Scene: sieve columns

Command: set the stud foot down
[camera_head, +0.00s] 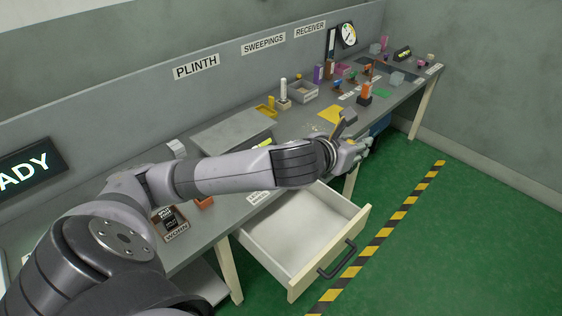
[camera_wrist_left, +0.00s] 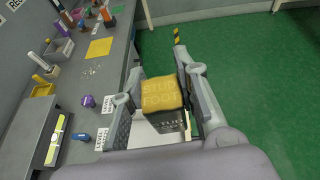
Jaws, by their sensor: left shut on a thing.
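The stud foot (camera_wrist_left: 160,94) is a block with a yellow top, lettered "STUD FOOT", and a dark lower part. My left gripper (camera_wrist_left: 160,80) is shut on it, one finger on each side, in the left wrist view. In the head view my left gripper (camera_head: 352,150) is out past the bench's front edge, beyond the open drawer (camera_head: 352,226). The stud foot is mostly hidden there by my wrist. My right gripper is not in view.
A long grey bench (camera_head: 225,212) runs along the wall, with PLINTH, SWEEPINGS and RECEIVER signs above it. A yellow mat (camera_head: 330,114) lies on it, also in the left wrist view (camera_wrist_left: 99,47). A grey raised plate (camera_head: 235,130) stands left of it. Green floor (camera_head: 440,230) is clear.

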